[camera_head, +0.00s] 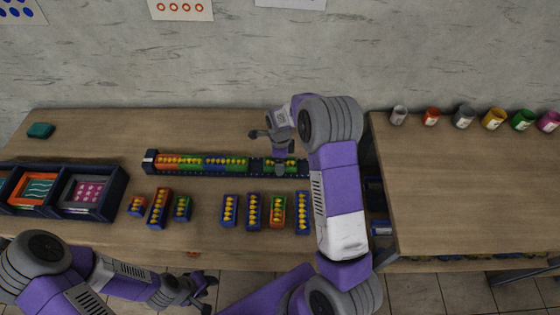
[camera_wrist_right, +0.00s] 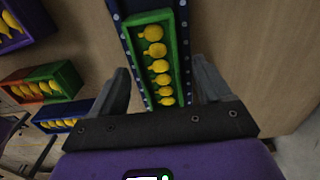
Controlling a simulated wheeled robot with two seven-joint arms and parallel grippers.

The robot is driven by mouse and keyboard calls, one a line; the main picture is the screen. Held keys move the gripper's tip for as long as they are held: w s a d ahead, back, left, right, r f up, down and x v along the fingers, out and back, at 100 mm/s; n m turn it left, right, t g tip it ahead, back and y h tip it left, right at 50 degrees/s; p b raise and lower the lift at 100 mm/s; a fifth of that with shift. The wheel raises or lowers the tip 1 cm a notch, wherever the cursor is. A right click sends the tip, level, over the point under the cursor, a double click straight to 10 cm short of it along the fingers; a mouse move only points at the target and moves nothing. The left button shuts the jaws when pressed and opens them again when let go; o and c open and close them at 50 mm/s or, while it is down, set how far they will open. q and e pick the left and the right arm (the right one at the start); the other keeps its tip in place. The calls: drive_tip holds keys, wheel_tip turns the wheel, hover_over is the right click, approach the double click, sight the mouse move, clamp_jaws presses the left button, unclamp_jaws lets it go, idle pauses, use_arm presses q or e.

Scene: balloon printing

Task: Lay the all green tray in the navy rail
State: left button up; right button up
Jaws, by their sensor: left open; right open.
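The all green tray, filled with several yellow balloon-like pieces, lies lengthwise in the navy rail in the right wrist view (camera_wrist_right: 150,17). In the head view the green tray (camera_head: 291,165) is partly hidden by my right gripper (camera_head: 279,148). The navy rail (camera_head: 149,161) runs left to right across the table; it also shows in the right wrist view (camera_wrist_right: 123,30). My right gripper (camera_wrist_right: 163,85) is open, its fingers on either side of the green tray, apparently clear of it. My left gripper (camera_head: 198,292) is open and empty near the table's front edge.
Several loose trays stand in front. A partitioned dark box (camera_head: 119,190) is at left. Paint cans line the right table (camera_head: 470,190).

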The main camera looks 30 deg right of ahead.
wheel_tip(320, 180, up, 11)
drive_tip(key=p, duration=0.1)
idle(0.6)
